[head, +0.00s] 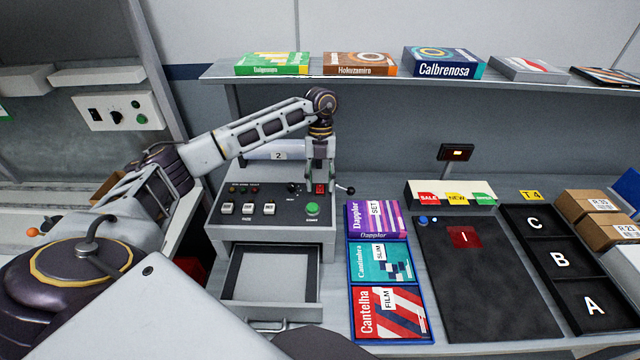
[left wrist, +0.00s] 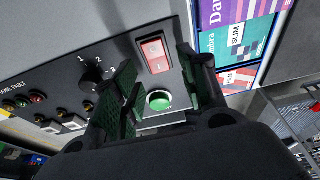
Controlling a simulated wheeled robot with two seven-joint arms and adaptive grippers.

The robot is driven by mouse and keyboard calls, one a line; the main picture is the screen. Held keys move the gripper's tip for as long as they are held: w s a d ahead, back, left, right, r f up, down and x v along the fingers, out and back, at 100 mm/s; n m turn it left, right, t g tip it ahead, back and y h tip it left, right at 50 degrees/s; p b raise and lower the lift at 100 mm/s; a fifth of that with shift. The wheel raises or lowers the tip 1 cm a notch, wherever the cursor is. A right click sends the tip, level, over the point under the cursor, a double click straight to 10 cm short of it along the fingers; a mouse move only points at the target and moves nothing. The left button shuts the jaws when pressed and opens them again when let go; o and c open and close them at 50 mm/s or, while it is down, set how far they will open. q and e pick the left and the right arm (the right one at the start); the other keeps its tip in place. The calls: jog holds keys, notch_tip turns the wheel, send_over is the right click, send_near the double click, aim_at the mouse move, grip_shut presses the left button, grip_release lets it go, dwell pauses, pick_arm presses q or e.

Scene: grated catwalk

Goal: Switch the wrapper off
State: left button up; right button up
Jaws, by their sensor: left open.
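The wrapper (head: 222,232) is a grey machine with a dark sloped control panel. On the panel are a red rocker switch (head: 320,188), a green round button (head: 312,209), a small dial, several white buttons and small lamps. My left gripper (head: 319,180) is open and empty, pointing down over the switch. Its fingers (left wrist: 157,72) stand either side of the switch and button; contact cannot be told.
A black-knobbed lever (head: 349,190) sticks out right of the panel. An open drawer (head: 270,275) is below it. A blue tray holds boxes, including a purple one (head: 376,219). A black mat (head: 485,285) and lettered tray (head: 560,260) lie right. A shelf (head: 350,82) runs behind.

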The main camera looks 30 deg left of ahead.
aim_at(320, 186)
pick_arm(q)
jog(key=v, duration=1)
jog(key=shift+r, duration=0.35)
dwell(0.5)
